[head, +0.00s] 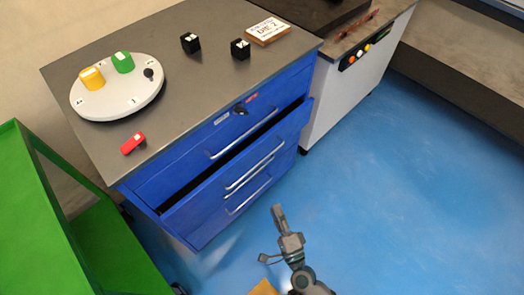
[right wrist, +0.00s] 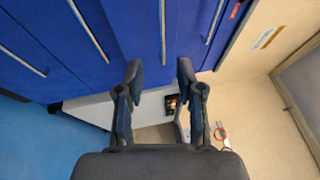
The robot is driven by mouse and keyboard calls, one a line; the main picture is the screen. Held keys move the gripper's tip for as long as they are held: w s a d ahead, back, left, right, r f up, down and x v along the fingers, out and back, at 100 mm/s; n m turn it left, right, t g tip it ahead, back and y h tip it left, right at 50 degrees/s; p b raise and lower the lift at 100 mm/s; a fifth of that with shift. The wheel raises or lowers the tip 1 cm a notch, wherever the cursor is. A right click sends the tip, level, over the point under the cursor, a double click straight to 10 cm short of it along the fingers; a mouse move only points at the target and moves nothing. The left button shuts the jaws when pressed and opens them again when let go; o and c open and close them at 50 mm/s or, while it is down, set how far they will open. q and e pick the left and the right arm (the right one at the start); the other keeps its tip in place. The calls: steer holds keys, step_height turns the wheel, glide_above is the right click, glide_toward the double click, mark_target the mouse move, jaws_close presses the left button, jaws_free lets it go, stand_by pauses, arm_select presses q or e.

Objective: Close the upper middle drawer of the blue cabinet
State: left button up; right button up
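The blue cabinet (head: 155,186) stands at the centre of the head view under a grey top. Its second drawer from the top, the upper middle drawer (head: 292,128), is pulled partly out, with a dark gap above its front. The top and lower drawers look shut. My right gripper (head: 278,212) is in front of the cabinet, over the blue floor and apart from the drawer handles. In the right wrist view its two fingers (right wrist: 159,74) are spread with nothing between them, facing blue fronts and metal handles. My left gripper is not in view.
On the cabinet top are a round white stand (head: 118,100) with coloured knobs, a red piece (head: 133,143), black blocks (head: 190,42) and a sign (head: 268,31). A green frame (head: 40,215) is at left; a white machine (head: 340,95) adjoins at right. Floor (head: 400,200) at right is clear.

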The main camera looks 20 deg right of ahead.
mark_target(258, 164)
steer(key=w+r, duration=0.1)
steer(key=w, duration=0.4)
steer(key=w+r, duration=0.1)
steer(key=w, duration=0.5)
steer(key=w+d+r, duration=0.1)
steer(key=w, duration=0.4)
steer(key=shift+w+r, duration=0.1)
steer(key=shift+w, duration=0.3)
jaws_close()
